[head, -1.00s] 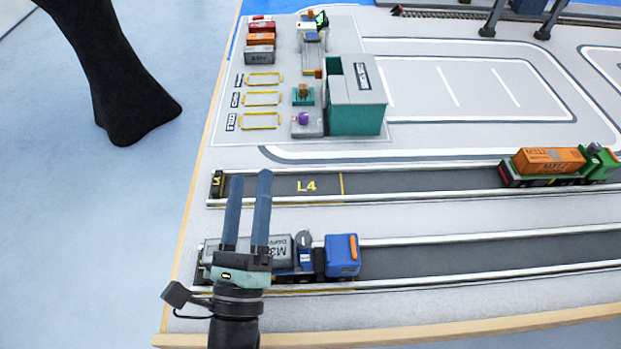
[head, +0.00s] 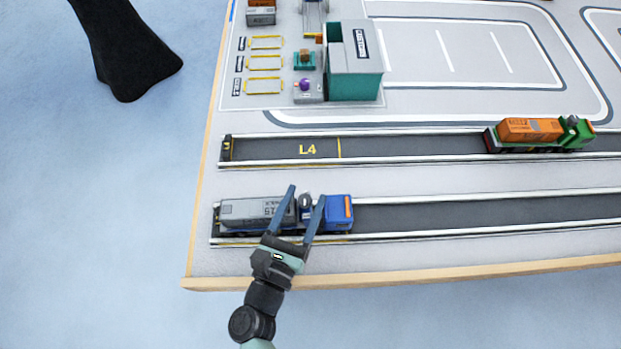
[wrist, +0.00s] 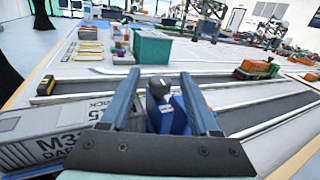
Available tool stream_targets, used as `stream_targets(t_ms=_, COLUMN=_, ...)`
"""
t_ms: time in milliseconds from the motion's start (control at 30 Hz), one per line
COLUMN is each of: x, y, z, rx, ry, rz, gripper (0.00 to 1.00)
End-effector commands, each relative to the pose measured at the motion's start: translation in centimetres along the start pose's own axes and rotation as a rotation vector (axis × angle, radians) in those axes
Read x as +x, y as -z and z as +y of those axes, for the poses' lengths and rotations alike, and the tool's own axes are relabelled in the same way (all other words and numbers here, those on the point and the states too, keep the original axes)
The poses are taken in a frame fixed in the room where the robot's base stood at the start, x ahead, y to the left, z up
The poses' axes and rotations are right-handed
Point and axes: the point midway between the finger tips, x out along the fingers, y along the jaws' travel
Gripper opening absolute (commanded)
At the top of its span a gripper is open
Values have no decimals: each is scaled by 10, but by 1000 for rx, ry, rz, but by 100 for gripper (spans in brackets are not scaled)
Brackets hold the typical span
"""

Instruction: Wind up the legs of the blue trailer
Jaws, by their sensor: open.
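The blue trailer (head: 243,233) stands in the near lane at the left and carries a grey container (head: 243,212). A blue truck cab (head: 339,208) stands at its right end. A dark grey rounded part (head: 305,201) shows between container and cab; it also appears between my fingers in the wrist view (wrist: 158,88). My gripper (head: 306,195) is open and empty, its fingers pointing away over the gap between container and cab. The container (wrist: 50,138) fills the lower left of the wrist view. The trailer's legs and any crank cannot be made out.
A green truck with an orange container (head: 530,129) stands in the far lane L4 at the right. A teal-and-grey building (head: 353,100) and yellow frames (head: 264,63) stand beyond. Rails (head: 450,230) edge the lanes. The table's wooden front edge (head: 420,276) lies near my wrist.

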Motion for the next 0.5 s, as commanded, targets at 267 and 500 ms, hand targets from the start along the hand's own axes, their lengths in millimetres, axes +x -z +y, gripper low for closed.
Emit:
stream_targets(t_ms=267, x=35, y=-1, z=0, rx=-1, ry=0, rz=-1, gripper=62)
stream_targets(t_ms=500, x=40, y=0, z=0, rx=-1, ry=-1, rz=0, gripper=62)
